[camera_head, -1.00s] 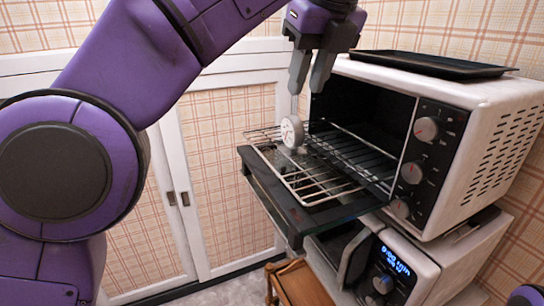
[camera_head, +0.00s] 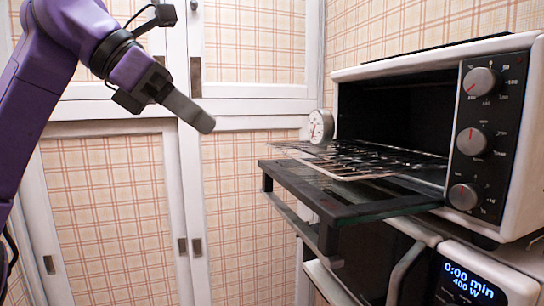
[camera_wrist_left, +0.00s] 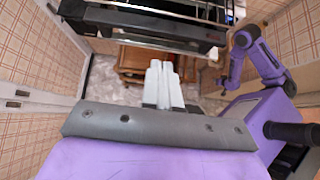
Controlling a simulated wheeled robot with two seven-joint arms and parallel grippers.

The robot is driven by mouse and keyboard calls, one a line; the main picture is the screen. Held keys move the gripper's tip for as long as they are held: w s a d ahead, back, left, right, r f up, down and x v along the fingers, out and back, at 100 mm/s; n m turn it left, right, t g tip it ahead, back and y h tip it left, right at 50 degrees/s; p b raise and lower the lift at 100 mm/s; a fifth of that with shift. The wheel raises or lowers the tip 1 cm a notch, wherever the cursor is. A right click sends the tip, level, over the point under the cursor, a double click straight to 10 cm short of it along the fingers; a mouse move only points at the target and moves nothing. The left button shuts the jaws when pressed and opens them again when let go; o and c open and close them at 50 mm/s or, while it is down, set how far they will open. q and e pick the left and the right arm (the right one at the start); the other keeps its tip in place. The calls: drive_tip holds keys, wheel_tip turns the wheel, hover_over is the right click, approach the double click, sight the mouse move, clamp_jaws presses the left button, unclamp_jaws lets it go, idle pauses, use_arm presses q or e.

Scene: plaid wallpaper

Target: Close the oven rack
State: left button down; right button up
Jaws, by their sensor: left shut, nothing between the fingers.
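The white oven (camera_head: 521,190) stands at the right of the head view with its dark glass door (camera_head: 310,195) folded down. The wire rack (camera_head: 365,160) sticks partly out of the dark cavity, over the open door. A round white dial gauge (camera_head: 320,126) stands at the rack's left side. The rack's wires and the door also show at the top of the left wrist view (camera_wrist_left: 185,12). My left gripper (camera_head: 203,122) is shut and empty, in the air left of the oven, apart from rack and door. It also shows in the left wrist view (camera_wrist_left: 163,66).
A microwave (camera_head: 480,285) with a lit display sits under the oven. White-framed plaid cupboard doors (camera_head: 105,210) stand behind my left arm. A wooden piece of furniture (camera_wrist_left: 140,60) is on the floor below. The air between gripper and oven is free.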

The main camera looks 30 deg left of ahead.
use_arm(q)
drive_tip(key=w+d+r+p+x, duration=0.1)
drive_tip(key=r+x, duration=0.1)
drive_tip(key=x, duration=1)
drive_tip(key=shift+w, duration=0.25)
use_arm(e)
drive_tip(key=shift+r, duration=0.7)
drive_tip(key=shift+a, duration=0.1)
